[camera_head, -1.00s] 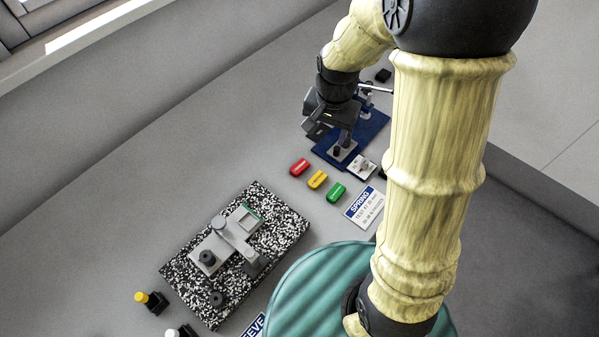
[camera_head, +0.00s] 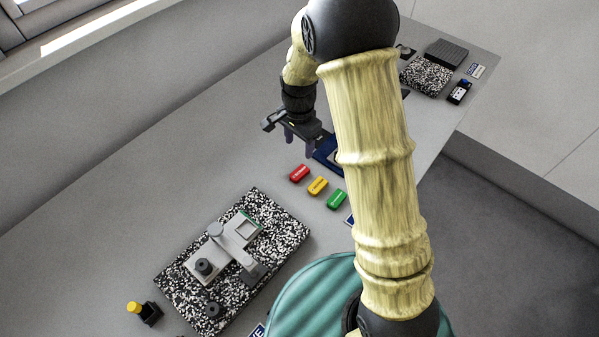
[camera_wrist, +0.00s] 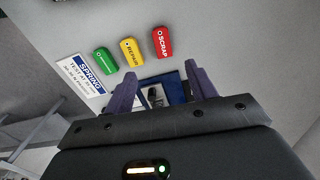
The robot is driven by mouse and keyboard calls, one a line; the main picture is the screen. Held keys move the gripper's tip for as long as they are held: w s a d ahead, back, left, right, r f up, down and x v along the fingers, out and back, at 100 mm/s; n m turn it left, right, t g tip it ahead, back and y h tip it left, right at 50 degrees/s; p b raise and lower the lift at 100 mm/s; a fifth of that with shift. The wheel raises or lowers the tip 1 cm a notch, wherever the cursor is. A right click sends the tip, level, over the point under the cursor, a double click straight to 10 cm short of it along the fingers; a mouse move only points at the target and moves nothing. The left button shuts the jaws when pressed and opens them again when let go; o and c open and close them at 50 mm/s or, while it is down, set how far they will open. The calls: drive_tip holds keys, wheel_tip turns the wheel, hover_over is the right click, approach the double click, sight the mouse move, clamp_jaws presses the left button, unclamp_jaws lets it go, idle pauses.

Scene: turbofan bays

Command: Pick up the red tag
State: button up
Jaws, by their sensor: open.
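The red tag (camera_head: 299,173), a small rounded block, lies flat on the grey bench at the left end of a row of three. In the wrist view the red tag (camera_wrist: 163,42) reads SCRAP and sits at the right end of the row. My gripper (camera_head: 302,146) is open and empty, above the bench just behind the red tag in the head view. Its two purple fingers (camera_wrist: 162,88) are spread wide in the wrist view, with the red tag beyond the right fingertip and apart from it.
A yellow REPAIR tag (camera_head: 317,186) and a green tag (camera_head: 337,199) lie close beside the red one. A blue mat (camera_head: 325,158) is partly hidden behind my arm. A speckled plate with a grey fixture (camera_head: 290,229) stands in front. The bench left of the tags is clear.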

drive_tip(key=p, duration=0.2)
hover_over(299, 172)
drive_tip(key=f, duration=0.8)
drive_tip(key=shift+s+f, duration=0.1)
drive_tip(key=shift+s, duration=0.25)
drive_tip(key=shift+w+f+p, duration=0.15)
drive_tip(key=shift+f+p, duration=0.3)
drive_tip(key=shift+f, duration=0.85)
drive_tip(key=shift+w+f+p, duration=0.15)
drive_tip(key=shift+f+p, duration=0.25)
drive_tip(key=shift+f, duration=0.9)
drive_tip(key=c, duration=1.1)
